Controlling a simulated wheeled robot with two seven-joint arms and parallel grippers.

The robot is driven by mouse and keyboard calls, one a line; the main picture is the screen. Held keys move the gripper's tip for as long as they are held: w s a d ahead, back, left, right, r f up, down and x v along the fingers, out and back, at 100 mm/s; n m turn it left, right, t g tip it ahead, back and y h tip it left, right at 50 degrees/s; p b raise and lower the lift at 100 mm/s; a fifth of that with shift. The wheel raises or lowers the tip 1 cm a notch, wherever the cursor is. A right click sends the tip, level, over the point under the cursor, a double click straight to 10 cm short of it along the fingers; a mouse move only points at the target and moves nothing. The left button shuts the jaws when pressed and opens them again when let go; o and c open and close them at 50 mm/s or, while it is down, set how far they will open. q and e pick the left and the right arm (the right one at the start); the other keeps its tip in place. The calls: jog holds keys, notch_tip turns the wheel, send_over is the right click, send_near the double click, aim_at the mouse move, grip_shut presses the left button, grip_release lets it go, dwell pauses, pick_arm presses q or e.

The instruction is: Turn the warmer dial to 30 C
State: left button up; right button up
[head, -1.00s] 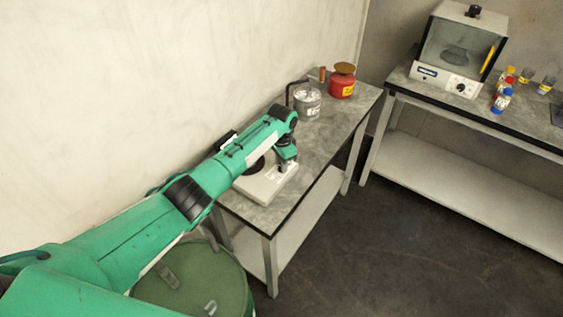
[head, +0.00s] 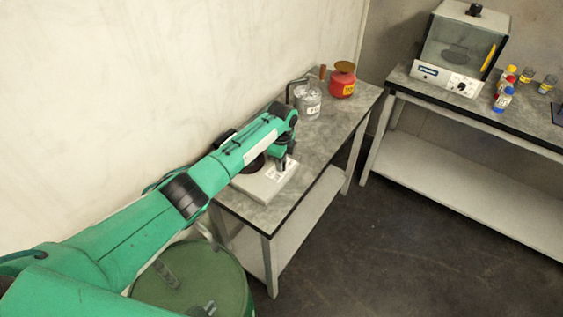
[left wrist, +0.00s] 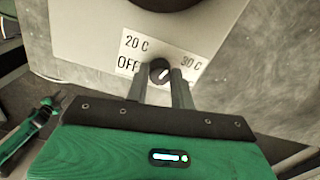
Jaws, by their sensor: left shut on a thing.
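The warmer (head: 262,190) is a pale flat box with a dark round top, standing on the near end of the grey side table. In the left wrist view its black dial (left wrist: 159,69) has a white pointer mark slanting up to the right, between the 20 C label (left wrist: 137,43) and the 30 C label (left wrist: 190,63). The OFF label (left wrist: 126,65) is at the left, partly covered by a finger. My left gripper (left wrist: 160,80) is shut on the dial, one finger on each side. In the head view my left gripper (head: 282,162) is over the warmer's right side.
A glass beaker (head: 307,103) and a red can (head: 343,84) stand farther back on the table. A green drum (head: 190,285) is below my arm. A glass-fronted cabinet (head: 460,50) and several bottles are on the right bench.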

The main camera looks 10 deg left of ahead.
pick_arm(q)
jog(key=m+b, duration=0.1)
jog(key=m, duration=0.3)
jog(key=shift+m, duration=0.9)
jog(key=o, duration=1)
jog(key=shift+d, duration=0.1)
